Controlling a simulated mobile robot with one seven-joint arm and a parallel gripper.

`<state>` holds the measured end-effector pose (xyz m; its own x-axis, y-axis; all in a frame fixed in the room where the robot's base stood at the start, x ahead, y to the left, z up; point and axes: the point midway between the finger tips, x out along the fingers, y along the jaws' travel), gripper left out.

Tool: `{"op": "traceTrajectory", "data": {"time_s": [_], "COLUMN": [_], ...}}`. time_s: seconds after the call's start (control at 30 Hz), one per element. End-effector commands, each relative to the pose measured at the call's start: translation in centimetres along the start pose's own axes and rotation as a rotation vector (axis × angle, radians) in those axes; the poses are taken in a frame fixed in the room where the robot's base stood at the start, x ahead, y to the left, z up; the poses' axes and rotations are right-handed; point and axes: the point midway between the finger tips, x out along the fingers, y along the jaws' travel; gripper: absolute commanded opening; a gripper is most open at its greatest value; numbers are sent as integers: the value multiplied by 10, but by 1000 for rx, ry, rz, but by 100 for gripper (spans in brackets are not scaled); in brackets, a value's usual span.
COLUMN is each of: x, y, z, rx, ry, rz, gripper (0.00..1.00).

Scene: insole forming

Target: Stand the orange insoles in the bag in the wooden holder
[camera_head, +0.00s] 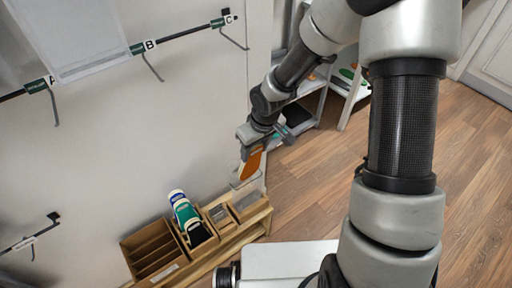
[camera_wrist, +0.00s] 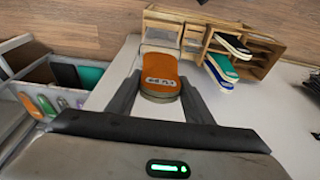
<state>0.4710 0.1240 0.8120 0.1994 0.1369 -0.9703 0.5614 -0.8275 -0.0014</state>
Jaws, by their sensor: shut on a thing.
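My gripper (camera_head: 256,138) is shut on the orange insoles (camera_head: 250,166) in their bag. It holds them tilted, over the right end of the wooden holder (camera_head: 262,211). In the wrist view, the orange insoles (camera_wrist: 160,70) lie between the two fingers of my gripper (camera_wrist: 160,82), with their far end towards the end compartment of the holder (camera_wrist: 192,14). A pale, clear patch shows around their lower end in the head view. I cannot tell whether it reaches into the compartment.
Blue and green insoles (camera_head: 184,212) stand in a middle compartment of the holder. The left box (camera_head: 150,246) looks empty. Wall hooks (camera_head: 152,67) stick out at the upper left. A shelf (camera_wrist: 20,62) with coloured insoles stands at the left of the wrist view. Wooden floor lies at right.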

Motion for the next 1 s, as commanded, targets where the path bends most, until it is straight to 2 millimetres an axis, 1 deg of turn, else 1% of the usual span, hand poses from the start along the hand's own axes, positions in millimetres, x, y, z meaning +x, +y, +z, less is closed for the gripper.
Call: {"op": "traceTrajectory", "data": {"time_s": [0.03,0.63,0.8,1.0], "x": [7,46,53,57], "y": [0,0,1,0], "z": [2,-8,-9,-11], "rx": [0,0,1,1], "ry": [0,-82,-100,-109], "rz": [0,0,0,0], "gripper": [12,12,12,12]}}
